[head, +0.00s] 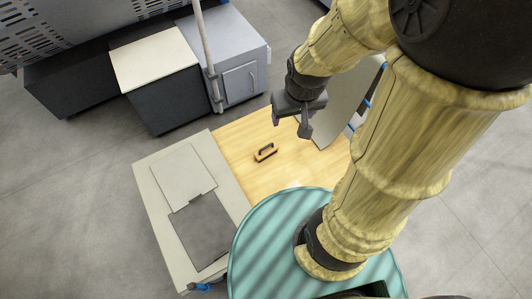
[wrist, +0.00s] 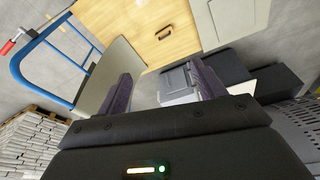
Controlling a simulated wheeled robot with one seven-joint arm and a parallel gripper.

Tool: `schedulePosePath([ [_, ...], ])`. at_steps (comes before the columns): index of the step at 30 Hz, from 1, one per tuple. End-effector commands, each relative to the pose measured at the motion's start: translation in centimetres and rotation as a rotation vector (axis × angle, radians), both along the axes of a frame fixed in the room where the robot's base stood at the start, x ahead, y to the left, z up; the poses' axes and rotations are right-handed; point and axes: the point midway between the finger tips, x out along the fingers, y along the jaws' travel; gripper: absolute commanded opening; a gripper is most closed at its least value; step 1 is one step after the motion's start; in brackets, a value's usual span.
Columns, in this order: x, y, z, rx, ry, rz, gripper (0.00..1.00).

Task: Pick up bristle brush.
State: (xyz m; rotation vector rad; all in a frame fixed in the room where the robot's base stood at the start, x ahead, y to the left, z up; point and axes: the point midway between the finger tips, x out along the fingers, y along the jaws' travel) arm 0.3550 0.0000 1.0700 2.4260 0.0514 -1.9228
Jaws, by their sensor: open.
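The bristle brush (head: 265,152), with a dark handle and a wooden-coloured body, lies on a light wooden surface (head: 237,135) near the middle of the head view. In the wrist view the brush (wrist: 163,33) is small near the top, on the same wooden surface (wrist: 150,12). My gripper (head: 289,130) is above and to the right of the brush in the head view, apart from it. In the wrist view my gripper (wrist: 163,88) has its two fingers wide apart with nothing between them.
A pale grey panelled unit (head: 152,190) adjoins the wooden surface on the left. Grey cabinets (head: 240,80) stand behind, with an upright pole (head: 204,45) before them. A blue-handled cart (wrist: 42,70) and stacked papers (wrist: 30,140) show in the wrist view. The wood around the brush is clear.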

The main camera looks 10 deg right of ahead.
Motion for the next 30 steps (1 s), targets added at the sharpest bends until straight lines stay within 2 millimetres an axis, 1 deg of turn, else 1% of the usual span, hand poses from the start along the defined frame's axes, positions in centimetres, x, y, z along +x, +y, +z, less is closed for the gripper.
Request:
schedulePosePath([
  [1,0.5,0.0,-1.8,-0.009,0.005,0.031,0.69],
  [5,2.6,0.0,-5.3,-0.044,0.011,0.168,0.69],
  [6,3.3,-0.1,-6.6,-0.056,0.014,0.218,0.69],
  [11,6.2,-0.1,-11.5,-0.104,0.025,0.428,0.69],
  [20,11.6,-0.1,-21.0,-0.176,0.037,0.813,0.69],
  [21,12.3,-0.1,-22.4,-0.184,0.037,0.864,0.69],
  [23,13.3,-0.1,-24.4,-0.196,0.038,0.939,0.69],
  [24,14.0,-0.1,-25.7,-0.204,0.037,0.989,0.69],
  [26,15.0,-0.1,-27.8,-0.215,0.035,1.064,0.69],
  [27,15.6,-0.1,-29.2,-0.222,0.035,1.115,0.69],
  [29,16.6,-0.2,-31.3,-0.233,0.032,1.188,0.69],
  [30,17.3,-0.1,-32.7,-0.24,0.03,1.237,0.69],
])
